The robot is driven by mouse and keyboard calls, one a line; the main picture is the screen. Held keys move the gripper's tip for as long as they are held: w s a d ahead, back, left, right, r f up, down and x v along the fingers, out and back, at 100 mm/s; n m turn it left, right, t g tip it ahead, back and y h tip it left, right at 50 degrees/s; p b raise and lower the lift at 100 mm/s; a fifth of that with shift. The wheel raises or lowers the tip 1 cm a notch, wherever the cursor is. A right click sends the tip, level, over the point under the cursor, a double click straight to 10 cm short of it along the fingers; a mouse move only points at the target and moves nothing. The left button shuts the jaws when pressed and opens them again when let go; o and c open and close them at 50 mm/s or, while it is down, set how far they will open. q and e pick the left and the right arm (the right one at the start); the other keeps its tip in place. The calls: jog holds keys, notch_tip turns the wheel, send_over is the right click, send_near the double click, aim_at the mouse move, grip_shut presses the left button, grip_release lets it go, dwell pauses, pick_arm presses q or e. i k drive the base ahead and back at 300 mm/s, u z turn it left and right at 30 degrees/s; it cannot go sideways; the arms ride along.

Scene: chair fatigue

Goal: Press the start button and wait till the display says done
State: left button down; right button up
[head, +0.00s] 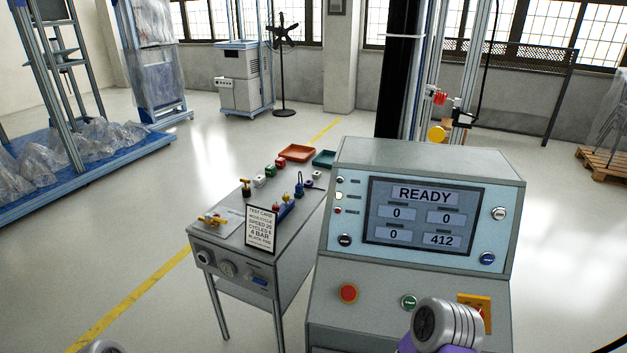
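The control console (425,165) stands right of centre, its sloped front facing me. Its display (424,216) reads READY, with number boxes below showing 0, 0, 0 and 412. A green button (409,302), its label too small to read, sits on the lower panel, and I take it for the start button. A red mushroom button (348,293) is to its left. A grey and purple part of my arm shows at the bottom, just right of the green button, partly covering a yellow-plated switch (474,302). Neither gripper's fingers are visible.
A metal side table (220,247) left of the console holds valves, small coloured parts and a sign (261,230). A red tray (296,152) and a green tray (323,158) lie at its far end. A test frame with a yellow disc (436,134) stands behind the console.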

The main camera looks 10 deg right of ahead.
aim_at(410, 303)
jog(key=u, duration=5.25)
jog(key=i, duration=0.25)
jog(key=u, duration=5.15)
